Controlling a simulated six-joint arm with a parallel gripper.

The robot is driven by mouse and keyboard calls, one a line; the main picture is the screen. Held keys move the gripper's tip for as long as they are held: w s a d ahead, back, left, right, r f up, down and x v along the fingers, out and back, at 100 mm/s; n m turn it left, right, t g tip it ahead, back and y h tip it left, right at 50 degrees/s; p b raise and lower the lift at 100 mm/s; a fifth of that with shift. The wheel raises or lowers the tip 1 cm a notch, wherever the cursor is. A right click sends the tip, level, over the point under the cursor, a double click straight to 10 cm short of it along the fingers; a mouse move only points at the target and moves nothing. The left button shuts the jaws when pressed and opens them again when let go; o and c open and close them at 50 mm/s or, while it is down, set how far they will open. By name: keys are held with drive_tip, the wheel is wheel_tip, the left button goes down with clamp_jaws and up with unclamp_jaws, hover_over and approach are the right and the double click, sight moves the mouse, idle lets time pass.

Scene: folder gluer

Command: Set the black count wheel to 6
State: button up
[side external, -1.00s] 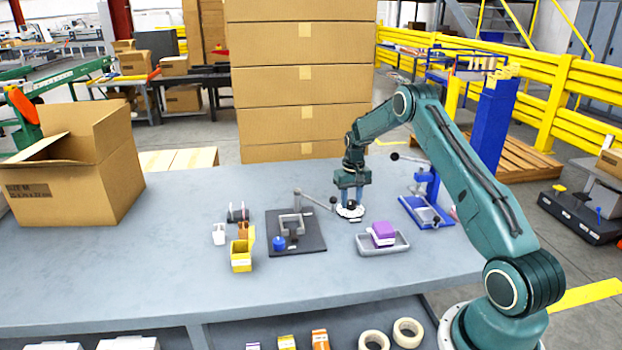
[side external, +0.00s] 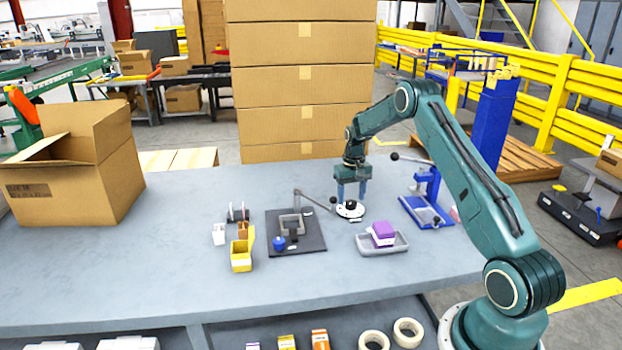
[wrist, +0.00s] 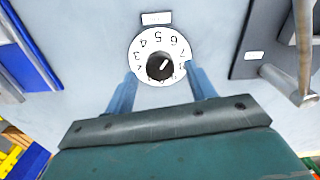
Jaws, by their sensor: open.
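The black count wheel (wrist: 160,67) is a round knob with a white pointer line, at the centre of a white numbered dial (wrist: 144,75). In the wrist view the pointer slants up and right, towards the space between 6 and 7; I cannot tell the exact setting. In the side view the wheel (side external: 351,205) is on the table below my gripper (side external: 351,196). My gripper (wrist: 162,83) is open and empty, its two blue fingers apart on either side of the wheel. They appear above it, clear of the knob.
A dark board (side external: 310,243) with a metal lever is left of the dial in the side view. A grey tray (side external: 403,246) with a purple block lies in front. A blue lever press (side external: 437,220) stands to the right. Small yellow and white bins are further left.

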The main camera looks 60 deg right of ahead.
sight(350, 203)
wheel_tip(350, 203, up, 12)
idle(0.6)
drive_tip(key=shift+a+r, duration=0.1)
drive_tip(key=shift+r, duration=0.05)
drive_tip(key=s+a+r+n+t, duration=0.1)
drive_tip(key=s+a+r, duration=0.2)
drive_tip(key=a+r, duration=0.35)
drive_tip(key=s+a+r+n+t+h, duration=0.1)
drive_tip(key=s+a+r, duration=0.2)
drive_tip(key=a+r, duration=0.35)
drive_tip(key=s+a+r+n+t, duration=0.15)
drive_tip(key=a+r, duration=0.25)
drive_tip(key=a, duration=0.5)
drive_tip(key=s+a+f+n+t, duration=0.1)
drive_tip(key=s+a+n, duration=0.1)
drive_tip(key=s+a, duration=0.4)
drive_tip(key=s+a+n+t+y, duration=0.1)
drive_tip(key=s+a, duration=0.6)
drive_tip(key=s, duration=0.8)
drive_tip(key=shift+s+f+n, duration=0.2)
drive_tip(key=shift+f+n, duration=0.15)
